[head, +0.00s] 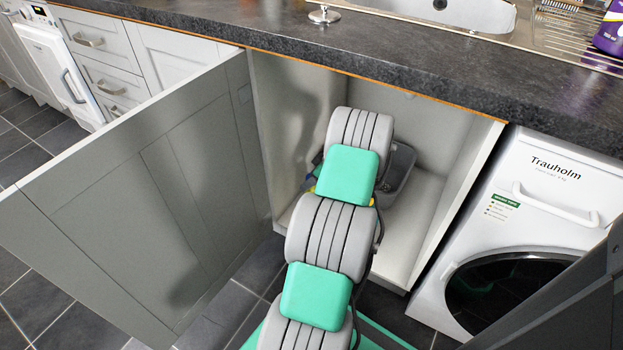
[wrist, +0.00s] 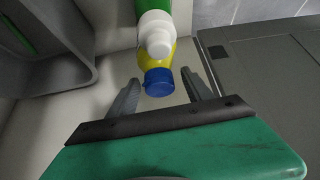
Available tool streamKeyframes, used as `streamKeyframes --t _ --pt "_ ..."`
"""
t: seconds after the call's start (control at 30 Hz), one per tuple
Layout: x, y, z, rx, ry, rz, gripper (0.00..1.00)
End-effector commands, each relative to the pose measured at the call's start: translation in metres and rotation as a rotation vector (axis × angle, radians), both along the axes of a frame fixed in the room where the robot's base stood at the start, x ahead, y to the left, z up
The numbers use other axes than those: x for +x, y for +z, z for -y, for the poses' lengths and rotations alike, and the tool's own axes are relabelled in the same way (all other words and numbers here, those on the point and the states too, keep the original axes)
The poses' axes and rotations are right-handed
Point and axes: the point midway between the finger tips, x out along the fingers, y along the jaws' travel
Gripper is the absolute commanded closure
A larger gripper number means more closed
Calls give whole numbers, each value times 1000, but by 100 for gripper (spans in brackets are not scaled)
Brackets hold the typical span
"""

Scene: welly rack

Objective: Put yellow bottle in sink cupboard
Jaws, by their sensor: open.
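The sink cupboard (head: 418,225) stands open under the worktop, with its grey door (head: 150,200) swung out to the left.
A grey container (wrist: 45,60) is at the left in the wrist view and also inside the cupboard (head: 400,170). A washing machine (head: 530,215) stands to the right. A purple bottle (head: 609,35) is on the drainer.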

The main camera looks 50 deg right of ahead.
Motion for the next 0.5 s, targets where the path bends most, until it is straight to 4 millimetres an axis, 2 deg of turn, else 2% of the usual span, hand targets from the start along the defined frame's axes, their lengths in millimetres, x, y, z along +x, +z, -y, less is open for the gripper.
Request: streamKeyframes --t 0.17,0.23,0.5 --pt "-1 7 1 -1 -1 0 41" --pt "-6 16 2 -3 -2 0 41" --pt "-43 75 5 -2 -2 0 41"
